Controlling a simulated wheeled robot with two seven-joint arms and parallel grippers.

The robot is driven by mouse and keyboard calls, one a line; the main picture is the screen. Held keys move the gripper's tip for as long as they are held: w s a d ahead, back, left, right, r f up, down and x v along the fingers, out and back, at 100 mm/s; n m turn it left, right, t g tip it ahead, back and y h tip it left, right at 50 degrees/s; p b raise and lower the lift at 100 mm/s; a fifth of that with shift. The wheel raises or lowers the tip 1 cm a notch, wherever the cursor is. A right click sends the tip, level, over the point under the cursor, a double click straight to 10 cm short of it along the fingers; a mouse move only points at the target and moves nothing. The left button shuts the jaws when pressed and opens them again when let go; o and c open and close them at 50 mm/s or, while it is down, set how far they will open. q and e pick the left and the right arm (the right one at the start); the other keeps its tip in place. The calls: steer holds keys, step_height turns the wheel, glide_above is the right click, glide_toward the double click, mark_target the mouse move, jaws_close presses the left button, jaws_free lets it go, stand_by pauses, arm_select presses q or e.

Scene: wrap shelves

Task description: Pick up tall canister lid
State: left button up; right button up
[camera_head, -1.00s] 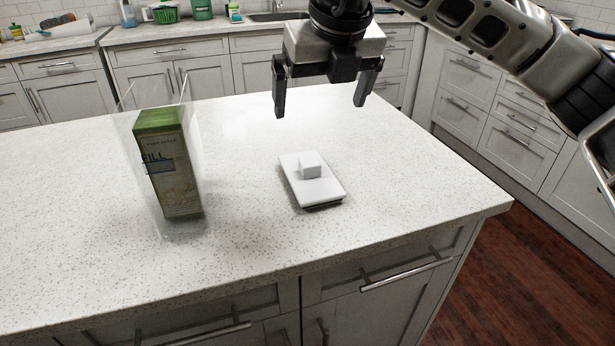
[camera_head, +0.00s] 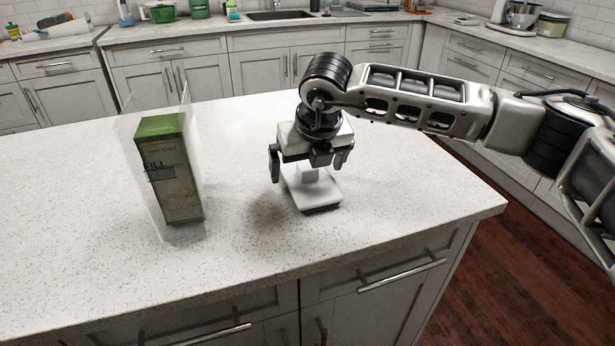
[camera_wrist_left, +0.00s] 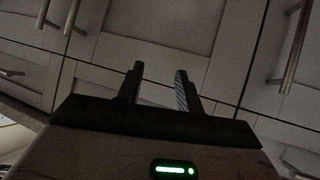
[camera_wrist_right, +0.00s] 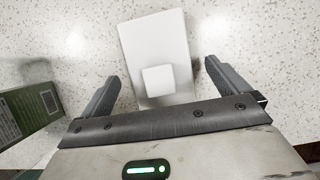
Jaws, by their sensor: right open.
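The tall canister lid (camera_head: 318,193) is a white rectangular plate with a small square knob on top. It lies flat on the counter, knob up. My right gripper (camera_head: 308,172) is open and points down over the lid. In the right wrist view the lid (camera_wrist_right: 158,45) shows between the open fingers (camera_wrist_right: 158,85), with its knob (camera_wrist_right: 157,80) near the line between the fingertips. I see no finger touching it. The tall clear canister (camera_head: 190,110) stands at left with a green box (camera_head: 175,175) inside. My left gripper (camera_wrist_left: 158,85) is open and empty, facing cabinet doors.
The speckled white counter (camera_head: 90,240) is clear around the lid and canister. Back counters hold a green basket (camera_head: 162,13), a sink (camera_head: 280,15) and a mixer (camera_head: 515,14).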

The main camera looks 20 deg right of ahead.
steer(key=shift+w+f, duration=0.15)
steer(key=shift+f, duration=0.1)
steer(key=c, duration=1.1)
steer(key=shift+r, duration=0.15)
